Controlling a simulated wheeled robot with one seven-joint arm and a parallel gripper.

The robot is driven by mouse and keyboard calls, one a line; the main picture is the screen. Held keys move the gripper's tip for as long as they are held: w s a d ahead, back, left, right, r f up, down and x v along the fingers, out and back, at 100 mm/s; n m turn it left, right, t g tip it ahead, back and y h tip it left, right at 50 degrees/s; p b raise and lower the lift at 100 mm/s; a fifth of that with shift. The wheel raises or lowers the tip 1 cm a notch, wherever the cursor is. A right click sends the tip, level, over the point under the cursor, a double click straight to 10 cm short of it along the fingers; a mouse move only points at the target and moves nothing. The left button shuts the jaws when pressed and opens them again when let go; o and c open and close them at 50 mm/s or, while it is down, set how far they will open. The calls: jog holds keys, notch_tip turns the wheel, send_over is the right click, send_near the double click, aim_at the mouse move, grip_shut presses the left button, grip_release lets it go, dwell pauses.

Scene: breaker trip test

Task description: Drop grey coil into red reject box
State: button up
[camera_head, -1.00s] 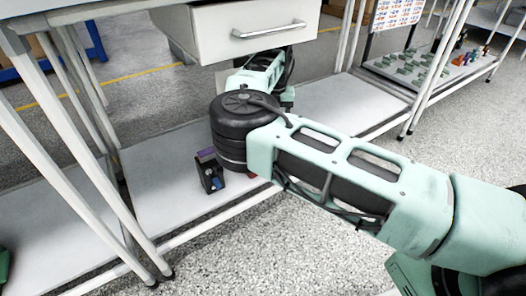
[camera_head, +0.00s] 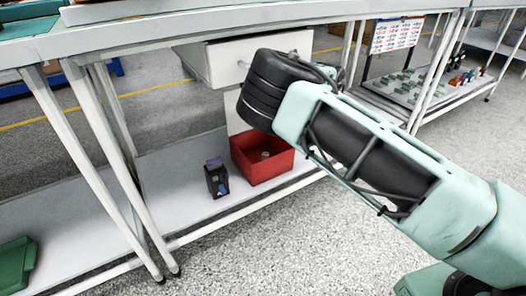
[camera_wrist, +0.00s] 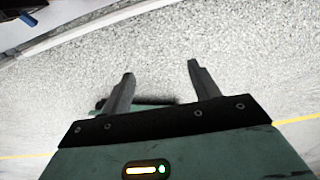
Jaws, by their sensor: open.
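The red reject box (camera_head: 252,172) stands on the lower shelf, open at the top. A small grey cylindrical piece, apparently the grey coil (camera_head: 265,155), is inside it on the floor of the box. My gripper (camera_wrist: 161,70) is open and empty in the wrist view, with bare speckled floor beyond its fingers. In the head view my arm hides the gripper; the arm passes above and to the right of the box.
A small black device with purple and blue parts (camera_head: 216,180) stands on the white shelf (camera_head: 170,190) left of the box. A drawer unit (camera_head: 225,62) hangs above. Table legs (camera_head: 110,170) frame the left side. A green bin (camera_head: 17,265) lies at lower left. Open floor lies in front.

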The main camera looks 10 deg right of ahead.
jog(key=s+d+r+n+p, duration=0.3)
jog(key=r+p, duration=0.2)
jog(key=p, duration=0.1)
jog(key=shift+s+d, duration=0.4)
